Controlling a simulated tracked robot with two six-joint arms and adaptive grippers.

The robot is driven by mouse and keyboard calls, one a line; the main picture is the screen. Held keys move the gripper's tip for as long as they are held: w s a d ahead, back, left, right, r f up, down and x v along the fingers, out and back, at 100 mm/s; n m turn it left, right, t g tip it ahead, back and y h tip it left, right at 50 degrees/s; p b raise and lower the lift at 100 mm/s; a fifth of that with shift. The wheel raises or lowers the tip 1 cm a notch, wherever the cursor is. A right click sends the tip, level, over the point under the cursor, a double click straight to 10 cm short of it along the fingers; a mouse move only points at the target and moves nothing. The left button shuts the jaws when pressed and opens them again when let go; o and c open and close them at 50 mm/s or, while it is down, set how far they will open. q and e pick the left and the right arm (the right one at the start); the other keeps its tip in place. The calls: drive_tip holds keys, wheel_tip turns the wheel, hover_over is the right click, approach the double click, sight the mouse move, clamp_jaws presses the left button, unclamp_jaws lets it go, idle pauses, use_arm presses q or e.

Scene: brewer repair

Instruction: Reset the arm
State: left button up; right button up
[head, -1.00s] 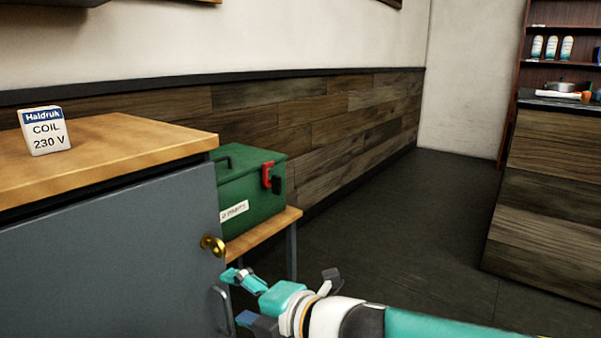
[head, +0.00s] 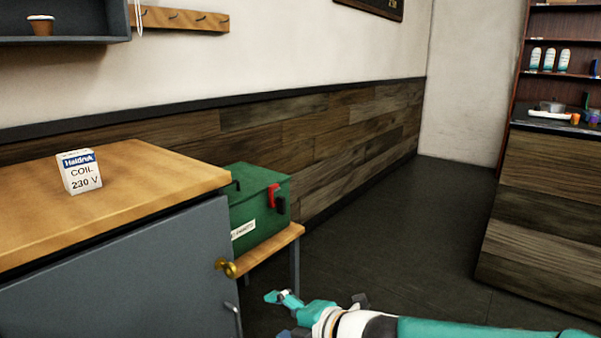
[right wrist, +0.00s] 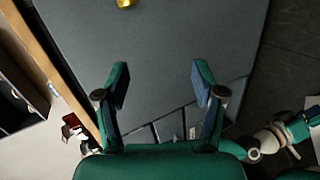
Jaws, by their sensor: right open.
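My right gripper (head: 278,315) shows low in the head view, its arm coming in from the right. It is open, with nothing between its fingers. It is to the right of a grey cabinet door (head: 120,290) and below and right of the door's brass knob (head: 227,268), apart from the knob. In the right wrist view, the open fingers (right wrist: 160,85) stand in front of the grey door (right wrist: 190,35), with the knob (right wrist: 125,2) at the top edge. My left gripper is not seen in the head view.
A Haldruk coil box (head: 80,172) stands on the wooden cabinet top (head: 150,185). A green toolbox (head: 258,205) with a red latch sits on a small wooden table (head: 270,246) beside the cabinet. Dark floor (head: 390,240) is clear toward the wood-clad counter (head: 540,225).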

drive_tip(key=s+d+f+m+g+h+p, duration=0.25)
drive_tip(key=d+m+p, duration=0.25)
drive_tip(key=p, duration=0.6)
drive_tip(key=s+d+f+m+g+h+p, duration=0.1)
drive_tip(key=s+d+m+g+p, duration=0.15)
drive_tip(key=d+m+p, duration=0.6)
use_arm(q)
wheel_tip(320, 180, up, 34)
drive_tip(key=p, duration=1.1)
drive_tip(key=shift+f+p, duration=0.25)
drive_tip(key=shift+p, duration=0.15)
use_arm(e)
drive_tip(key=s+d+f+m+g+h, duration=0.1)
drive_tip(key=s+m, duration=0.6)
drive_tip(key=s, duration=0.2)
drive_tip(key=s+d+f+m+g+h, duration=0.1)
drive_tip(key=s+f+m+g, duration=0.1)
drive_tip(key=s+m, duration=0.6)
drive_tip(key=shift+s+f, duration=0.3)
drive_tip(key=shift+s, duration=0.45)
drive_tip(key=shift+d, duration=0.1)
